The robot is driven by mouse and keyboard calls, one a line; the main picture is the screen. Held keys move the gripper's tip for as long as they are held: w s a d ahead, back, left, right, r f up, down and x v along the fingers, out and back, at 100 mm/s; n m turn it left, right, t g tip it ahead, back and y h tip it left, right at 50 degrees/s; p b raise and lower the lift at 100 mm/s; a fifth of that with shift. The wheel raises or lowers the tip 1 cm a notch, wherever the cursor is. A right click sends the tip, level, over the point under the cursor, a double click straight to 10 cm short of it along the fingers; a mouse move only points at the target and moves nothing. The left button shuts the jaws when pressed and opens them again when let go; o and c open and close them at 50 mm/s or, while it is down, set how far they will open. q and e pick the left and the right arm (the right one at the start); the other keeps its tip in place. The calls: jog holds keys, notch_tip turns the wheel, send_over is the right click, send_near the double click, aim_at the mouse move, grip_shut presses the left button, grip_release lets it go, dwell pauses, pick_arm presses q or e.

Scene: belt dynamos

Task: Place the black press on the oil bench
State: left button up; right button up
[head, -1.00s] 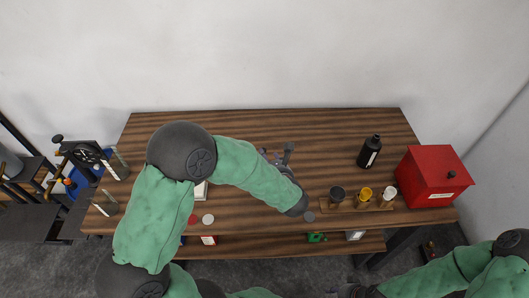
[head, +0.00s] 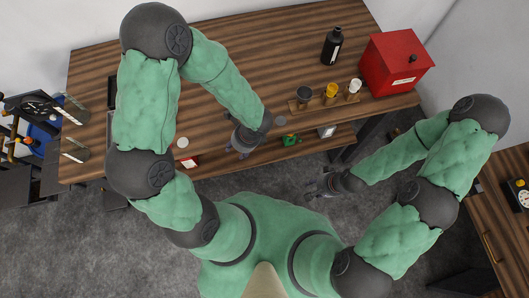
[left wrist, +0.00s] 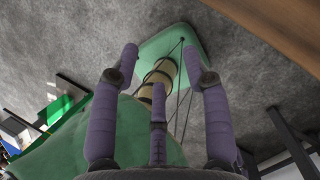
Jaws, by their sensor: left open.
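A black device with a round wheel (head: 36,106) stands at the far left of the head view; it may be the black press, but I cannot tell for sure. A wooden table (head: 230,65) with a black bottle (head: 332,45) fills the upper middle; I cannot tell whether it is the oil bench. My left gripper (head: 236,150) is at the table's front edge.
A red box (head: 395,62) stands at the table's right end. A wooden holder with several small jars (head: 325,100) is beside it. A green item (head: 290,140) lies on the lower shelf. Another wooden bench (head: 490,225) with a yellow handle is at the right. Grey floor lies between.

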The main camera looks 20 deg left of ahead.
pick_arm(q)
jog(key=s+d+f+n+g+h, duration=0.3)
jog(key=s+d+f+n+h, duration=0.3)
jog(key=d+n, duration=0.3)
jog(key=w+d+f+n+t+h, duration=0.1)
jog(key=w+f+n+t, duration=0.3)
jog(key=n, duration=0.8)
jog(key=shift+d+f+n+h, duration=0.15)
jog(key=shift+f+n+h, duration=0.3)
jog(key=shift+f, duration=0.5)
